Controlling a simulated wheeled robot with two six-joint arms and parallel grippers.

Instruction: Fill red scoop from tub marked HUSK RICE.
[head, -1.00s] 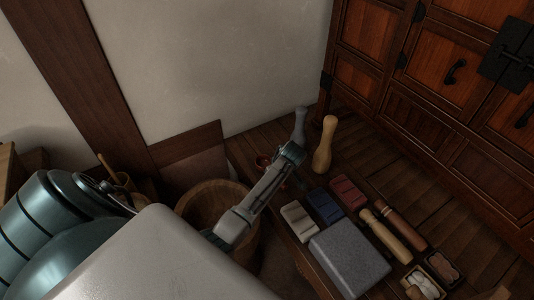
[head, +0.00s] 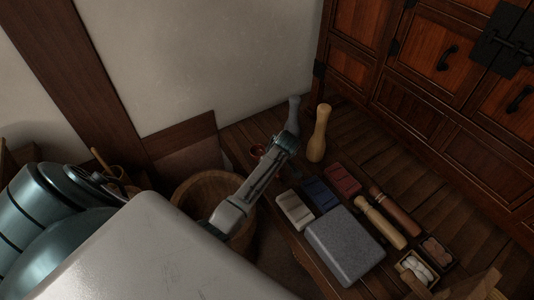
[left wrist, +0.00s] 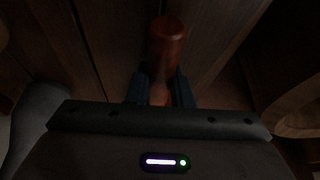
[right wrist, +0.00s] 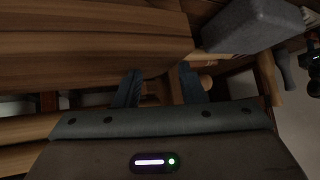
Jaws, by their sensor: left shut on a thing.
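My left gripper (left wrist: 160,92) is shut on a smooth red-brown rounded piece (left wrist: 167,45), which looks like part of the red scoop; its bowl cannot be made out. In the head view my left arm reaches past a round wooden tub (head: 185,190), and a small red thing (head: 257,149) shows beside the arm's end. A curved wooden rim (left wrist: 298,122) shows at the right of the left wrist view. No HUSK RICE marking is readable. My right gripper (right wrist: 160,88) is open, with no object clearly between its fingers; it is not made out in the head view.
A grey stone block (head: 345,245), pale, blue and red blocks, two wooden rollers and small boxes lie right of the arm. A blue-grey pestle-like piece (head: 293,114) and a tan one (head: 319,134) stand behind it. A dark wooden cabinet (head: 430,60) bounds the back right.

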